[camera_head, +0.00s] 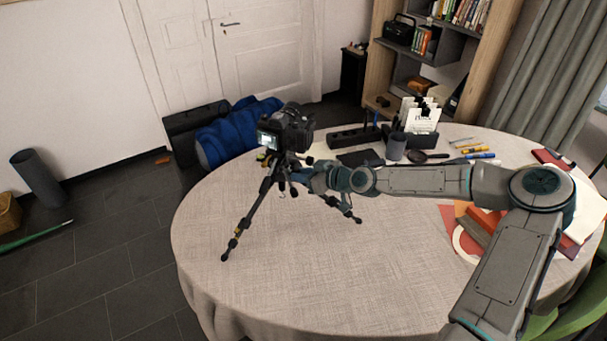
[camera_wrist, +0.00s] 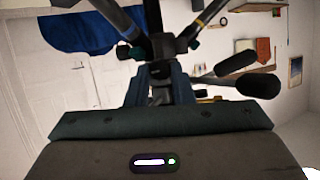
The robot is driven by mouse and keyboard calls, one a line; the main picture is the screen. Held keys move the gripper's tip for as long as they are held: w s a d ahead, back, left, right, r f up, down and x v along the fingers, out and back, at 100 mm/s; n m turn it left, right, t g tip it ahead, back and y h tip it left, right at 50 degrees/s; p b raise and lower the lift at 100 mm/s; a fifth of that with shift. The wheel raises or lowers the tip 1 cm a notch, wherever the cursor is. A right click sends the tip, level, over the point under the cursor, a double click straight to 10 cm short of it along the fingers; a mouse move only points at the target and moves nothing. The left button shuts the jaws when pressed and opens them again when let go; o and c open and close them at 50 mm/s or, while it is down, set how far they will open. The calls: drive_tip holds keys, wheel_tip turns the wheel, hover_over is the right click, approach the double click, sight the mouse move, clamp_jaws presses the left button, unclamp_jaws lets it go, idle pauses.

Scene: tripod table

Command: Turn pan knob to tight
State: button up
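A black tripod (camera_head: 262,200) stands on the round table (camera_head: 290,270), with a camera (camera_head: 290,130) mounted on top. My gripper (camera_head: 305,178) reaches in from the right, at the tripod's upper part just below the camera. In the wrist view, the tripod's legs and dark hub fill the upper middle. My gripper's two fingers (camera_wrist: 159,80) stand apart there, with a small dark part, possibly the pan knob (camera_wrist: 159,68), between their tips. I cannot tell whether they touch it. Two dark handles (camera_wrist: 245,84) stick out to the right. In the head view, my gripper hides the knob area.
Pens and a magnifier (camera_head: 430,156) lie at the back right. Books (camera_head: 478,228) lie near my arm. The table's front left is clear.

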clamp_jaws()
drive_tip(key=shift+f, duration=0.1)
drive_tip(key=shift+w+d+m+g+y+b, duration=0.15)
drive_tip(key=shift+m+g+y+b, duration=0.35)
drive_tip(key=shift+m+b, duration=0.55)
drive_tip(key=shift+w+d+m+g+y+b, duration=0.1)
drive_tip(key=shift+m+g+y+b, duration=0.4)
drive_tip(key=shift+m+b, duration=0.55)
drive_tip(key=shift+a, duration=0.1)
